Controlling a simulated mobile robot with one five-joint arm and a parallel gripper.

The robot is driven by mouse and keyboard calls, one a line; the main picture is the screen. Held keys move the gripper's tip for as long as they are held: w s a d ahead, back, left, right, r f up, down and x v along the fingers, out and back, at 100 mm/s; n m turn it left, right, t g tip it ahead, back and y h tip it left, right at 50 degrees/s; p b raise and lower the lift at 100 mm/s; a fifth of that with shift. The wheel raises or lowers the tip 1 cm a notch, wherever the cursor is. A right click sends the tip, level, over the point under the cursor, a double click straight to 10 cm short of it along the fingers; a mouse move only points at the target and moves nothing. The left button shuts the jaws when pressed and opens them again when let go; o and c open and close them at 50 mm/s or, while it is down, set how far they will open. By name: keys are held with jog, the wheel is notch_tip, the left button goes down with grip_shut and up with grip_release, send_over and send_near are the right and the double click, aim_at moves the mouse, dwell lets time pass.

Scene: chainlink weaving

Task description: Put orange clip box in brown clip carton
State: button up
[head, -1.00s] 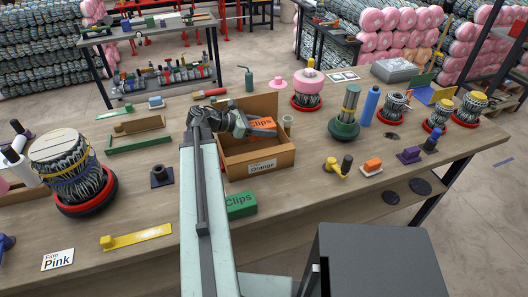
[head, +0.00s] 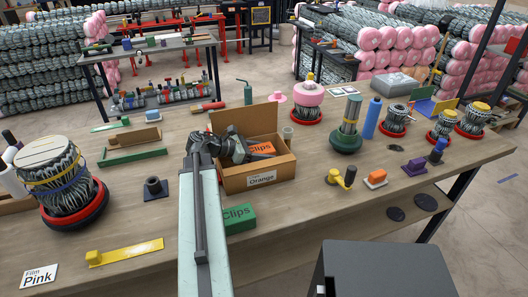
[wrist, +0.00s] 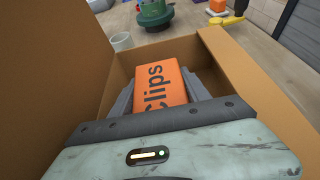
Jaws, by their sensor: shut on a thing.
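The orange clip box (head: 261,149), printed "Clips", is inside the opening of the brown clip carton (head: 262,179), which is labelled "Orange" and has its back flap standing up. In the wrist view the orange clip box (wrist: 160,84) lies between the two grey fingers of my gripper (wrist: 163,88), with the brown carton's walls (wrist: 240,75) around it. My gripper (head: 240,148) is shut on the box in the head view. Whether the box touches the carton floor cannot be told.
A green "Clips" box (head: 239,217) stands in front of the carton. A clear cup (head: 287,132) and a green-based spool (head: 346,138) stand to its right. A black holder (head: 156,188) is to the left.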

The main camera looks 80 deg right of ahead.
jog(key=shift+f, duration=0.35)
jog(key=o, duration=1.7)
jog(key=shift+c, duration=0.2)
jog(key=shift+r, duration=0.2)
jog(key=shift+w+a+r+p, duration=0.1)
jog(key=shift+w+r+p, duration=0.1)
jog(key=shift+r+p, duration=0.25)
jog(key=shift+w+a+r+p, duration=0.1)
jog(key=shift+w+r+p, duration=0.1)
jog(key=shift+r+p, duration=0.25)
jog(key=p+v, duration=0.3)
jog(key=v, duration=0.8)
jog(key=shift+f+p, duration=0.3)
jog(key=shift+p, duration=0.05)
